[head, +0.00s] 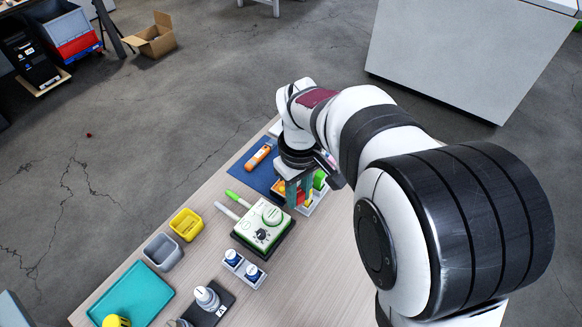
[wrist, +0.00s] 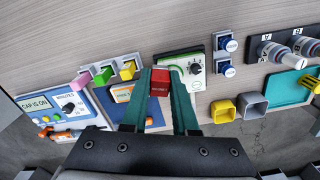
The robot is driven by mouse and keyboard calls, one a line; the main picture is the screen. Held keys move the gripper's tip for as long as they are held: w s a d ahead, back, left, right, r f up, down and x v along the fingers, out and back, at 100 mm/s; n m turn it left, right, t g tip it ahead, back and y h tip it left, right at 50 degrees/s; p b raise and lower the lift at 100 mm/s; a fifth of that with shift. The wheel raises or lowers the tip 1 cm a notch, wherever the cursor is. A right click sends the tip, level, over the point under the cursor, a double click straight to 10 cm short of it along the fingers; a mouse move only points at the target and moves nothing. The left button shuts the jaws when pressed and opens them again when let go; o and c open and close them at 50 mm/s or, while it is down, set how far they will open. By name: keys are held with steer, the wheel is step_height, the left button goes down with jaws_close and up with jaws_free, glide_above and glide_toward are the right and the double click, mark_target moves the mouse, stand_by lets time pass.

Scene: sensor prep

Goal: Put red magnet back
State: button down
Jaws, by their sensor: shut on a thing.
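The red magnet (wrist: 160,82) is a small red block with a label on its face. In the wrist view it sits between the two green fingers of my gripper (wrist: 162,80), which is shut on it. A pale holder (wrist: 92,88) to its left in that view bears pink (wrist: 84,78), green (wrist: 103,75) and yellow (wrist: 128,69) blocks. In the head view my gripper (head: 293,195) points down beside the holder (head: 316,200); the fingers and wrist partly hide the blocks. I cannot tell how high the red magnet is above the table.
A white-and-green stirrer-like device (head: 263,225) stands close by.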

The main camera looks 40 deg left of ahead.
steer(key=s+a+f+n, duration=0.1)
steer(key=s+a, duration=0.1)
steer(key=s+a+f+n, duration=0.1)
steer(key=s+a, duration=0.1)
steer(key=s, duration=0.1)
steer(key=s+a+f+n, duration=0.1)
steer(key=s+a+f, duration=0.1)
steer(key=shift+s+a+f+n, duration=0.1)
steer(key=shift+s+a+n, duration=0.1)
steer(key=shift+a+n, duration=0.15)
glide_above(214, 248)
step_height(214, 248, down, 6)
steer(key=shift+f, duration=0.15)
step_height(214, 248, down, 4)
steer(key=shift+a+f, duration=0.1)
steer(key=shift+f, duration=0.1)
steer(key=c, duration=0.7)
jaws_free()
